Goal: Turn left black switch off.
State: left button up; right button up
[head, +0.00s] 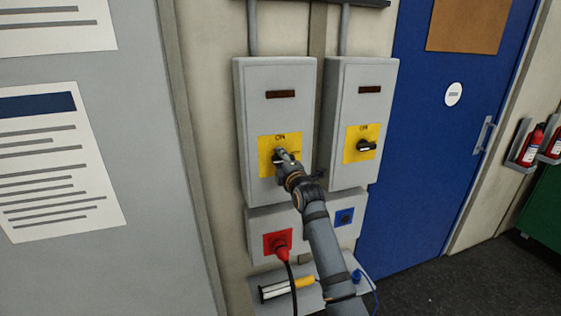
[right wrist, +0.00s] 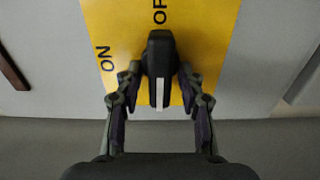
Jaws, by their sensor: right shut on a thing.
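The left black switch (right wrist: 160,68) is a black handle with a white line, on a yellow plate (head: 265,160) on the left grey box. My right gripper (head: 286,157) is at this switch and mostly covers it in the head view. In the right wrist view its fingers (right wrist: 160,93) are on both sides of the handle, shut on it. That view shows the handle running up and down, its top end near the partly cut-off OFF label (right wrist: 159,12). The ON label (right wrist: 105,58) is to the left. My left gripper is not in view.
The right grey box (head: 358,110) has a similar black switch (head: 366,147) on a yellow plate close by. Below are a red plug (head: 281,250) with a black cable and a blue socket (head: 345,217). A blue door (head: 430,130) is at right.

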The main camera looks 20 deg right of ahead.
dwell(0.4)
jog(key=o, duration=0.8)
jog(key=s, duration=1.2)
jog(key=shift+d, duration=0.15)
